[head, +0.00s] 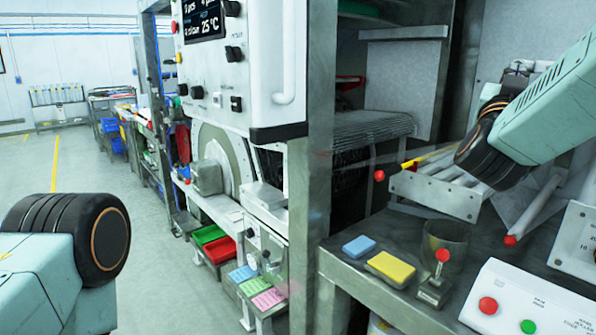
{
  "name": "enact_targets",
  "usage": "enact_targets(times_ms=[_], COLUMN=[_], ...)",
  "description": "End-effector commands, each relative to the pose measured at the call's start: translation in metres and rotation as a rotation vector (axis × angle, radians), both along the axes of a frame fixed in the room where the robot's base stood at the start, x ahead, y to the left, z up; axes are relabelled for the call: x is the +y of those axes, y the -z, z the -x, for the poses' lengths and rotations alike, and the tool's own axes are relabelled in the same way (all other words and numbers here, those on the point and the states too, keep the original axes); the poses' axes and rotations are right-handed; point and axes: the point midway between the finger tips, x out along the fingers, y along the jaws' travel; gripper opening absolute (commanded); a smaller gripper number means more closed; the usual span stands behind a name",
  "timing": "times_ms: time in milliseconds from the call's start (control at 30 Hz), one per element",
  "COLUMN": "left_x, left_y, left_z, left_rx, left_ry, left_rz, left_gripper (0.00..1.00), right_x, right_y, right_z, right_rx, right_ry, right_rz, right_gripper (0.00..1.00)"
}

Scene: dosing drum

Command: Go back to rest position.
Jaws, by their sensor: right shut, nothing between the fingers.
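My right arm comes in from the right edge, with a pale green link and a dark joint with an orange ring. My right gripper (517,72) shows only as a small dark part behind that link, near the grey back panel. It is shut and empty, and most of it is hidden. It is well above the worktop and apart from the things on it. My left arm shows only a pale green link and a black joint at the lower left. Its gripper is out of view.
A steel worktop (345,268) carries a blue sponge (359,246), a yellow sponge (391,268), a dark cup (446,240) and a control box (530,300) with red and green buttons. A steel post (310,200) stands left of it. The floor (165,240) at left is clear.

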Motion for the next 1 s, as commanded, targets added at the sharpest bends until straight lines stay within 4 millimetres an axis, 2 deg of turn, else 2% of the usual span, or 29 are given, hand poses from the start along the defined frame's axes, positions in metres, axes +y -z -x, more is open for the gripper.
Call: enact_targets(times_ms=[167,267,467,500,567,700,767,800,867,1000], left_x=[0.000,0.000,0.000,0.000,0.000,0.000,0.000,0.000,0.000,0.000], left_y=[0.003,0.006,0.013,0.014,0.017,0.022,0.025,0.026,0.029,0.035], left_z=[0.000,0.000,0.000,0.000,0.000,0.000,0.000,0.000,0.000,0.000], left_rx=[0.000,0.000,0.000,0.000,0.000,0.000,0.000,0.000,0.000,0.000], left_ry=[0.000,0.000,0.000,0.000,0.000,0.000,0.000,0.000,0.000,0.000], left_rz=[0.000,0.000,0.000,0.000,0.000,0.000,0.000,0.000,0.000,0.000], left_gripper=[0.00,0.00,0.00,0.00,0.00,0.00,0.00,0.00,0.00,0.00], right_x=[0.020,0.032,0.061,0.066,0.074,0.091,0.097,0.101,0.106,0.118], right_y=[0.063,0.112,0.238,0.263,0.301,0.384,0.418,0.440,0.472,0.539], right_z=[-0.017,-0.022,-0.012,-0.006,0.004,0.040,0.059,0.073,0.096,0.158], right_rx=[0.150,0.259,0.537,0.594,0.680,0.878,0.963,1.021,1.107,1.309], right_ry=[-0.133,-0.202,-0.333,-0.353,-0.382,-0.437,-0.455,-0.467,-0.481,-0.508], right_rz=[-0.043,-0.074,-0.155,-0.172,-0.199,-0.261,-0.290,-0.308,-0.337,-0.403], right_gripper=[0.00,0.00,0.00,0.00,0.00,0.00,0.00,0.00,0.00,0.00])
